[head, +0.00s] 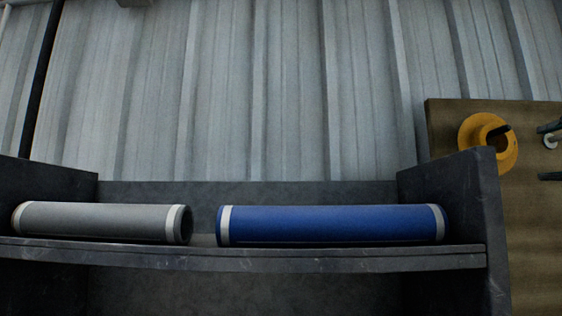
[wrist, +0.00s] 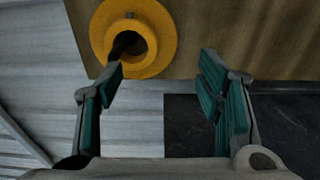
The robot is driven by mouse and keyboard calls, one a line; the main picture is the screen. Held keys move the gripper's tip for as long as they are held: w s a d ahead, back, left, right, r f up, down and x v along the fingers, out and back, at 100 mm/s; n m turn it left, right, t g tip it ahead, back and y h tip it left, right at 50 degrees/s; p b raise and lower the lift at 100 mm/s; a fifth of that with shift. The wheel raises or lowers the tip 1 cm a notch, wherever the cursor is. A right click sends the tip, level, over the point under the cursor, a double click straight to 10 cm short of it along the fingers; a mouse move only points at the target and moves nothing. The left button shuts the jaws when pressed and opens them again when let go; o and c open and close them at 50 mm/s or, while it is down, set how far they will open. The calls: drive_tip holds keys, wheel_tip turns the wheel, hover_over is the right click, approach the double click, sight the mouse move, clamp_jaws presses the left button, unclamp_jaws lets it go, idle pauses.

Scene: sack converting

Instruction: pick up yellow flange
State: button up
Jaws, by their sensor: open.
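The yellow flange (head: 474,137) is a thick ring with a round central hole. In the head view it is at the upper right, against a brown board (head: 460,112), with a dark peg through its hole. In the wrist view the flange (wrist: 162,29) is at the top, and a dark peg shows in its hole. My gripper (wrist: 162,84) is open and empty, with green-padded fingers. The flange lies beyond the fingertips, a little left of the middle between them. The left fingertip overlaps the flange's lower edge in the picture; I cannot tell whether they touch.
A dark shelf (head: 300,262) holds a grey roll (head: 95,222) and a blue roll (head: 330,225). Its right side panel (head: 455,195) stands close to the flange and board. Another peg holds a small pale ring (head: 550,141) at the right edge. A corrugated wall (head: 290,90) is behind.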

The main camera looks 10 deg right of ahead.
sight(500, 163)
drive_tip(key=w, duration=0.4)
drive_tip(key=w+d, duration=0.1)
drive_tip(key=w, duration=0.4)
drive_tip(key=w+d, duration=0.1)
drive_tip(key=w, duration=0.3)
drive_tip(key=shift+w+f+p, duration=0.2)
drive_tip(key=shift+w+p, duration=0.2)
clamp_jaws()
drive_tip(key=shift+r, duration=0.15)
